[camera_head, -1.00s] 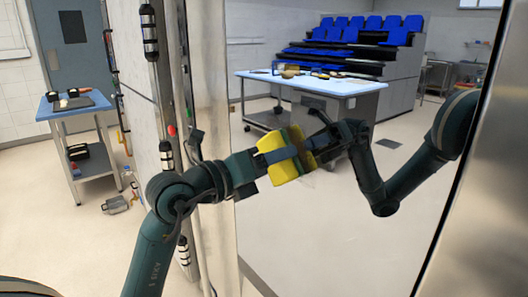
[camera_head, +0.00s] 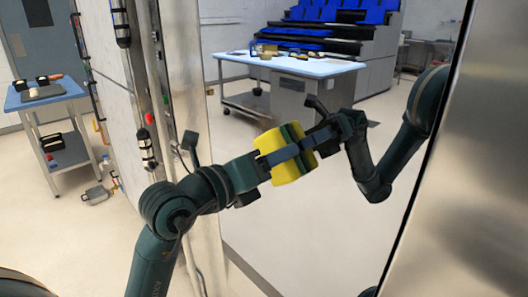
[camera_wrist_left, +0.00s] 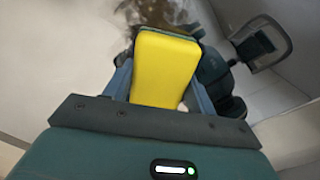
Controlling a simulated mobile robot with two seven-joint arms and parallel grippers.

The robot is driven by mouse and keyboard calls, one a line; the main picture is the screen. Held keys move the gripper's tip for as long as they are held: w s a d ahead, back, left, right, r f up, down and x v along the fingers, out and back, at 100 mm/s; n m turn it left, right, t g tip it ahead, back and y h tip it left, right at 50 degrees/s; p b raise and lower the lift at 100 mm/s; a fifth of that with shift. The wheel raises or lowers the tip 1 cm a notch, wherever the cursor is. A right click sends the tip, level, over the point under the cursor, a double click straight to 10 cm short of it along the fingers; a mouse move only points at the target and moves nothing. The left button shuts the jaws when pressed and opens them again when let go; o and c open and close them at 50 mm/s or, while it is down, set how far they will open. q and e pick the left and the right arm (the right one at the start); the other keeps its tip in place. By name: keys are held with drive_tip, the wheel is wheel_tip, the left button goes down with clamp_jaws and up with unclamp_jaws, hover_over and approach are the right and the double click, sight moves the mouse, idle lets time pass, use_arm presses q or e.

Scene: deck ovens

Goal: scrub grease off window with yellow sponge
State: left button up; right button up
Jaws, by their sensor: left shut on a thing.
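The yellow sponge (camera_head: 286,173) has a dark green scrub face turned toward the window. My left gripper (camera_head: 291,150) is shut on the sponge, one finger across its near side. In the left wrist view the sponge (camera_wrist_left: 164,72) sits between the two fingers. The window (camera_head: 300,235) is a large reflective pane mirroring the arm and sponge. A brown grease smear (camera_wrist_left: 150,12) shows on the pane just beyond the sponge, partly hidden by it. The sponge is at or very close to the glass; contact is not clear. My right gripper is not seen.
A steel panel (camera_head: 465,190) borders the pane at the right, and a metal frame post (camera_head: 185,80) at the left. A small blue-topped cart (camera_head: 45,97) stands far left. A blue-topped table (camera_head: 300,64) and blue seats (camera_head: 335,12) show in the pane.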

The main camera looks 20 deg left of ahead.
sight(261, 127)
use_arm(q)
drive_tip(key=shift+s+d, duration=0.3)
drive_tip(key=shift+d, duration=0.5)
drive_tip(key=shift+p, duration=0.35)
drive_tip(key=shift+w+a, duration=0.9)
drive_tip(key=shift+a, duration=1.25)
drive_tip(key=shift+w+a, duration=0.85)
drive_tip(key=shift+a, duration=1.25)
drive_tip(key=shift+w+a, duration=0.9)
drive_tip(key=shift+a, duration=1.25)
wheel_tip(261, 127, up, 3)
drive_tip(key=shift+f+p, duration=0.1)
drive_tip(key=shift+p, duration=1.05)
drive_tip(key=shift+s+d+p, duration=0.35)
drive_tip(key=shift+d+p, duration=0.15)
drive_tip(key=shift+d, duration=0.35)
drive_tip(key=shift+s+d+p, duration=0.35)
drive_tip(key=shift+d+p, duration=0.2)
drive_tip(key=shift+d, duration=0.35)
drive_tip(key=shift+s+d+p, duration=0.35)
drive_tip(key=shift+d+p, duration=0.15)
drive_tip(key=shift+d, duration=0.35)
drive_tip(key=shift+s+d+p, duration=0.3)
drive_tip(key=shift+d, duration=0.4)
drive_tip(key=shift+d, duration=0.1)
